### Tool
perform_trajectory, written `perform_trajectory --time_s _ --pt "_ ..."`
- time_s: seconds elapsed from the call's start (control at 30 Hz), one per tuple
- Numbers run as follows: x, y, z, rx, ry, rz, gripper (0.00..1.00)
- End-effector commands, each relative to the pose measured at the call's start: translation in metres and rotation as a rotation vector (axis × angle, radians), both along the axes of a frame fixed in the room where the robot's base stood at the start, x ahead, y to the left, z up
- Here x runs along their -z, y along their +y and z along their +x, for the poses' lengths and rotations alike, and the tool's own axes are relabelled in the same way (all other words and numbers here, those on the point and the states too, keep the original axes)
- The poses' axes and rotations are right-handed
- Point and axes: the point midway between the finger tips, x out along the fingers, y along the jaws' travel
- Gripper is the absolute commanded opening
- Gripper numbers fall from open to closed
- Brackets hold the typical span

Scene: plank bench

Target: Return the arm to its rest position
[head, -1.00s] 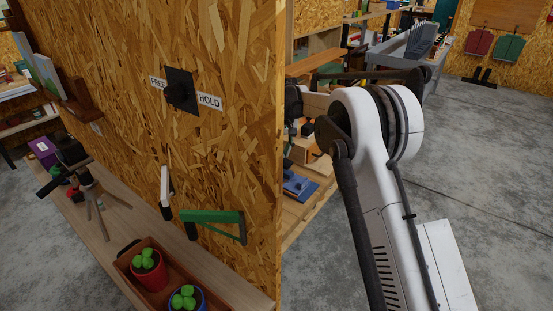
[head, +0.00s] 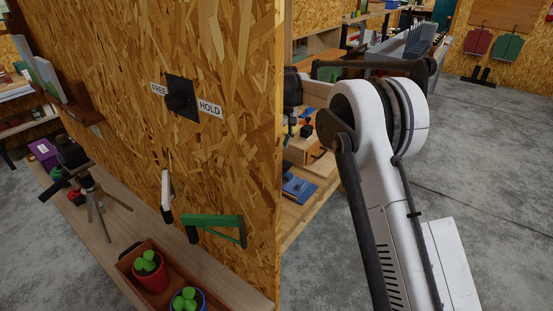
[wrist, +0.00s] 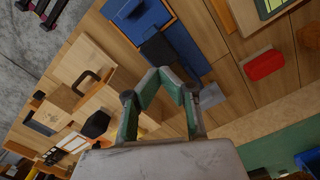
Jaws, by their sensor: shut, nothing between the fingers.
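My gripper (wrist: 160,76) shows in the wrist view with its two dark green-edged fingers brought together at the tips and nothing between them. It is above a plank bench (wrist: 208,42) that carries several items, and it appears apart from them. In the head view my white arm stands at the right, and its dark forward link reaches left behind the edge of the chipboard wall. The gripper itself is hidden there.
A shelf (head: 200,256) holds potted plants. On the bench are a blue item (wrist: 140,20) and a red item (wrist: 264,65). Grey floor (head: 480,150) lies open at right.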

Motion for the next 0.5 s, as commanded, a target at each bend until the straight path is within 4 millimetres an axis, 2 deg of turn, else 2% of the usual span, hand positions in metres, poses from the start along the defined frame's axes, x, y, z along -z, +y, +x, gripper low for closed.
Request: perform_trajectory --time_s 0.17,0.27,0.5 --pt "-0.014 -0.009 -0.006 0.012 -0.014 0.004 0.00" --pt "-0.033 -0.021 -0.015 0.030 -0.034 0.011 0.00" --pt "-0.084 -0.057 -0.051 0.085 -0.100 0.029 0.00"
